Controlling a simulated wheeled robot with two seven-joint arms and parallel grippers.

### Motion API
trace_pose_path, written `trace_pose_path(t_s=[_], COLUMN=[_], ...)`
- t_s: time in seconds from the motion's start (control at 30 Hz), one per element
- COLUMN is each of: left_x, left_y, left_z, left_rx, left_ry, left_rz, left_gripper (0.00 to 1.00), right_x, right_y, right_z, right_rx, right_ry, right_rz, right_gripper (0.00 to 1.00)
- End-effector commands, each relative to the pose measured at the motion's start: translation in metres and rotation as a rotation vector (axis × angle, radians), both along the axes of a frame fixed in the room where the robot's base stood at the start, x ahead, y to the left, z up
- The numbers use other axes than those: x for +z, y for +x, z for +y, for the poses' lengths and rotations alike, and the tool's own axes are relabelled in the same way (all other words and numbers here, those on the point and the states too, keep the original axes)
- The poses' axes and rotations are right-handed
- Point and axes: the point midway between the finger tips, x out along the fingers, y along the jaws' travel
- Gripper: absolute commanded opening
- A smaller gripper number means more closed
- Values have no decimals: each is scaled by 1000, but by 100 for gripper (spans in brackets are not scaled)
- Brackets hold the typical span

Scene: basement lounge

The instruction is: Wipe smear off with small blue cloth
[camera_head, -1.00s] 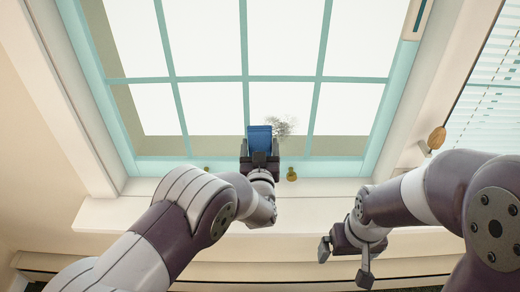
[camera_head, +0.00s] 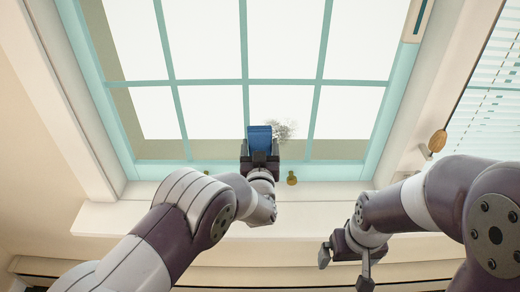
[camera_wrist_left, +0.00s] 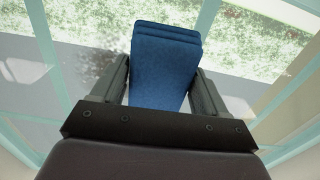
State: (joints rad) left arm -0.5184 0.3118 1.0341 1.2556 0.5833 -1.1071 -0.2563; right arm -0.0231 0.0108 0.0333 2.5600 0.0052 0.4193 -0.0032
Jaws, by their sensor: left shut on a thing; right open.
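The small blue cloth (camera_head: 260,138) is folded and held upright in my left gripper (camera_head: 260,157), in front of the lower part of the window. It also shows in the left wrist view (camera_wrist_left: 165,65), between the two fingers of the left gripper (camera_wrist_left: 160,95). The smear (camera_head: 284,130) is a grey speckled patch on the pane just right of the cloth. In the wrist view a pale blotch (camera_wrist_left: 108,62) shows left of the cloth. I cannot tell whether the cloth touches the glass. My right gripper (camera_head: 345,264) is open and empty, low in front of the sill.
The window has teal frame bars (camera_head: 250,81) between bright panes. A pale sill (camera_head: 320,212) runs below it. Small brass knobs (camera_head: 291,178) sit at the frame's lower edge. A round brass knob (camera_head: 437,141) and a blind (camera_head: 490,110) are at the right.

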Motion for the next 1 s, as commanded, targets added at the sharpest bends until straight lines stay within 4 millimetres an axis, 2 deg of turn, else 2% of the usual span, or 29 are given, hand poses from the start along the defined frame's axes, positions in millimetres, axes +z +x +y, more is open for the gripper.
trace_pose_path(t_s=[0.37, 0.63, 0.87, 1.0], left_x=[0, -1, 0, -1], left_y=[5, 3, 4, 5], left_z=[-3, -32, -43, -58], left_rx=[-1, -3, -2, -2], left_ry=[-1, -1, -1, -2], left_rz=[-1, -1, -1, -2], left_gripper=[39, 39, 39, 39], right_x=[-3, -7, -8, -11], right_y=[0, 0, 0, 0], right_z=[0, 0, 0, 0], right_rx=[0, 0, 0, 0], right_ry=[0, 0, 0, 0], right_rz=[0, 0, 0, 0], right_gripper=[100, 100, 100, 100])
